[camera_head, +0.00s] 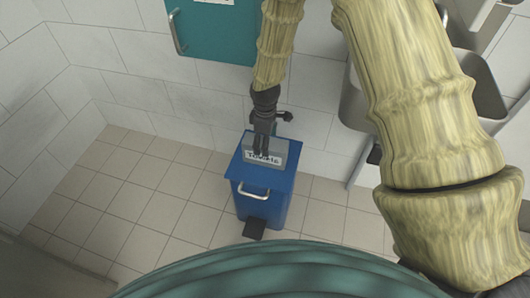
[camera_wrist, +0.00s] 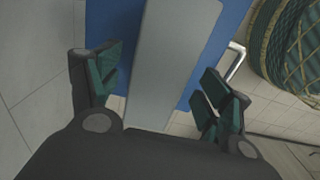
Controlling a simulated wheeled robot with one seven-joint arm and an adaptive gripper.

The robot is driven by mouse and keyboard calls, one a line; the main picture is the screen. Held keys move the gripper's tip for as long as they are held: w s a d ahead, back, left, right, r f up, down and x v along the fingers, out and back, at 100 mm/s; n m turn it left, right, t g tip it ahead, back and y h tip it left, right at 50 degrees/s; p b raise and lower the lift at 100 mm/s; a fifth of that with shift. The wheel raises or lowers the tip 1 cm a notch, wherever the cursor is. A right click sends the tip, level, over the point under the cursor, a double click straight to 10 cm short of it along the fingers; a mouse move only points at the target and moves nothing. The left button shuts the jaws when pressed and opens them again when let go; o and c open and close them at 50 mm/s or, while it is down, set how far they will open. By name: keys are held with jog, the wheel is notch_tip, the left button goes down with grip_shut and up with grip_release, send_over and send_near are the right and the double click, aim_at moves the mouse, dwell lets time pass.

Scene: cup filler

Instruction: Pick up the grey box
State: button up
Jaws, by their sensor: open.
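The grey box (camera_head: 281,147) lies on top of a blue pedal bin in the head view. A white label with dark lettering shows on its near side. In the wrist view the grey box (camera_wrist: 172,60) is a long plain grey shape running between the two fingers. My gripper (camera_head: 262,152) is above the box in the head view and hides part of it. In the wrist view my gripper (camera_wrist: 155,85) is open, with one finger on each side of the box. I cannot tell whether a finger touches it.
The blue bin (camera_head: 262,187) stands on the tiled floor near the wall, with a metal handle (camera_head: 253,192) and a black pedal (camera_head: 254,228). A teal cabinet (camera_head: 215,35) hangs on the wall above. A grey sink (camera_head: 355,105) is at the right. The floor at left is clear.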

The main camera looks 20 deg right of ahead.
jog(key=shift+f, duration=0.75)
jog(key=c, duration=1.2)
jog(key=shift+c, duration=0.2)
